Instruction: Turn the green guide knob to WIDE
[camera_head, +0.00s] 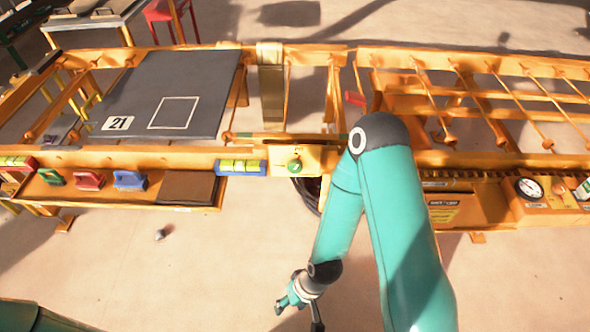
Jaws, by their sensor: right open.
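The green guide knob (294,166) is a small round knob on a yellow-orange plate (312,158) at the front rail of the press, near the middle of the head view. Its setting marks are too small to read. My right arm rises just right of the knob and bends back down. My right gripper (298,312) is open and empty at the bottom middle, well below the knob in the picture and apart from it. My left gripper is not in view.
Green, red and blue handled blocks (130,180) lie on the front ledge. A dark board marked 21 (180,90) lies behind. A gauge (529,188) is at right.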

